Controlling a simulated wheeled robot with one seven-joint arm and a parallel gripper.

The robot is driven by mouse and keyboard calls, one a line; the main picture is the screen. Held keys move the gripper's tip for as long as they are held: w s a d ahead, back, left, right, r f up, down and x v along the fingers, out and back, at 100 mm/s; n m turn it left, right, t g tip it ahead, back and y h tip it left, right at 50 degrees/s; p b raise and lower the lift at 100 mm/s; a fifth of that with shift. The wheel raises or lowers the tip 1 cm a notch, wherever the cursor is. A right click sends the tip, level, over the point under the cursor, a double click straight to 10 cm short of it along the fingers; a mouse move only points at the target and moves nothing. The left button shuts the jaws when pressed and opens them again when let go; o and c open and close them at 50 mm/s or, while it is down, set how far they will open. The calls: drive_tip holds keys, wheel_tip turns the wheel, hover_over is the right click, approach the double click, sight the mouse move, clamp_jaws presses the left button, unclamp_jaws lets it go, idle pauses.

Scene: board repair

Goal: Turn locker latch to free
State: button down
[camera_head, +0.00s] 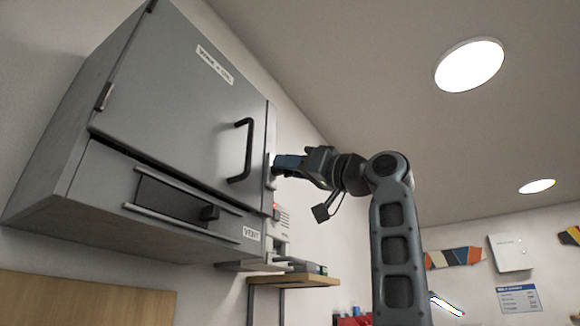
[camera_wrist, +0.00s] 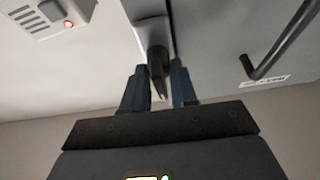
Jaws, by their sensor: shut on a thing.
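The grey locker (camera_head: 185,90) hangs on the wall at the left in the head view, its door shut. The latch (camera_wrist: 157,62) is a dark, narrow lever on a pale plate (camera_wrist: 145,10) at the door's edge in the wrist view. In the head view the plate shows as a pale strip (camera_head: 270,172), and my gripper hides the lever. My gripper (camera_wrist: 160,88) has its two blue fingers on either side of the lever and is shut on it. In the head view my gripper (camera_head: 279,164) reaches the locker's right side from the right.
A black door handle (camera_head: 243,150) stands out left of the latch; it also shows in the wrist view (camera_wrist: 282,42). A wall box with a red light (camera_wrist: 67,24) and a wooden shelf (camera_head: 300,280) are close by.

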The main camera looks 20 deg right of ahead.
drive_tip(key=shift+f+n, duration=0.1)
drive_tip(key=shift+n, duration=0.3)
drive_tip(key=c, duration=1.2)
unclamp_jaws()
drive_tip(key=b+v, duration=0.2)
drive_tip(key=v, duration=0.5)
drive_tip(key=shift+s+d, duration=0.25)
drive_tip(key=shift+d, duration=0.05)
drive_tip(key=shift+f, duration=0.1)
